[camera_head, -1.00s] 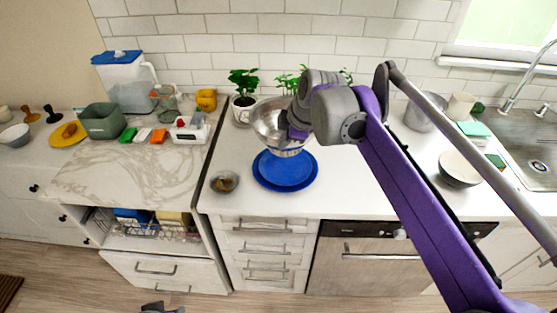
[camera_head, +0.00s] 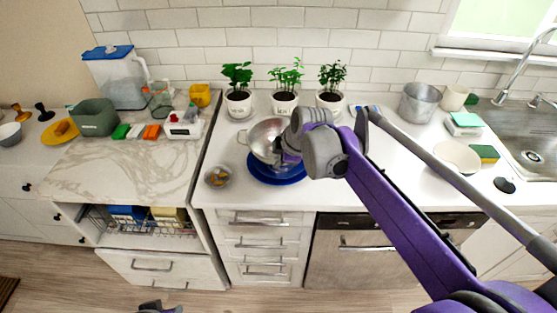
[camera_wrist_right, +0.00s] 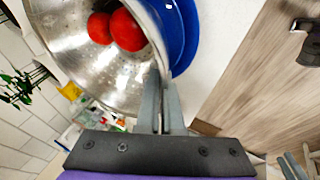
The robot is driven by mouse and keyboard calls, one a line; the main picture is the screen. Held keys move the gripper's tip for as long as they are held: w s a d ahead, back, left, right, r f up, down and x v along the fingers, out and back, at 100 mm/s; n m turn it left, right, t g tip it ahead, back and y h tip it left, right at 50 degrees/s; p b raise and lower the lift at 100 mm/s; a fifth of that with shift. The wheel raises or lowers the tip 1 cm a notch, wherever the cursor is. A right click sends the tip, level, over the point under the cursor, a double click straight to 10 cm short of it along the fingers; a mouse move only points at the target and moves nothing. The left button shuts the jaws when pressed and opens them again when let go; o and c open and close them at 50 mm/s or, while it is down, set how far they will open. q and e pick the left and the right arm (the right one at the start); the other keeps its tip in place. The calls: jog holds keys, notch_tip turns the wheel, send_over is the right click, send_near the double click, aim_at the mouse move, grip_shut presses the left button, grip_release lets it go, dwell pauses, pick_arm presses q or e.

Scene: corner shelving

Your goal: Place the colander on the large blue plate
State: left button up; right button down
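The metal colander (camera_head: 262,138) is at the back left part of the white counter, tilted, over the large blue plate (camera_head: 262,174). It overlaps the plate's back part; whether it rests on the plate cannot be told. In the right wrist view the colander (camera_wrist_right: 85,50) holds two red round items (camera_wrist_right: 122,28), with the blue plate (camera_wrist_right: 180,38) close behind its rim. My right gripper (camera_head: 284,160) is at the colander's right side, its fingers (camera_wrist_right: 160,105) closed together on the rim. A grey tip of my left gripper (camera_head: 160,307) shows at the bottom edge.
Three potted plants (camera_head: 285,100) stand along the wall behind the colander. A small metal bowl (camera_head: 218,176) sits left of the plate. The counter front by the plate is clear.

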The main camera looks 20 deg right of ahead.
jog(key=c, duration=1.1)
grip_release()
jog(key=shift+r, duration=0.2)
jog(key=v, duration=1.2)
jog(key=s+f+m, duration=0.5)
jog(key=s+f, duration=0.2)
jog(key=s+f+m+h, duration=0.1)
jog(key=s+f+m, duration=0.4)
jog(key=s+f, duration=0.2)
jog(key=s+f+m+h+p, duration=0.1)
jog(key=s+f+m, duration=0.4)
jog(key=s+f, duration=0.2)
jog(key=shift+s+d+m, duration=0.3)
jog(key=shift+s+d, duration=0.1)
jog(key=shift+s, duration=0.45)
jog(key=shift+w+r+p, duration=0.25)
jog(key=shift+r+p, duration=0.2)
jog(key=shift+r, duration=0.2)
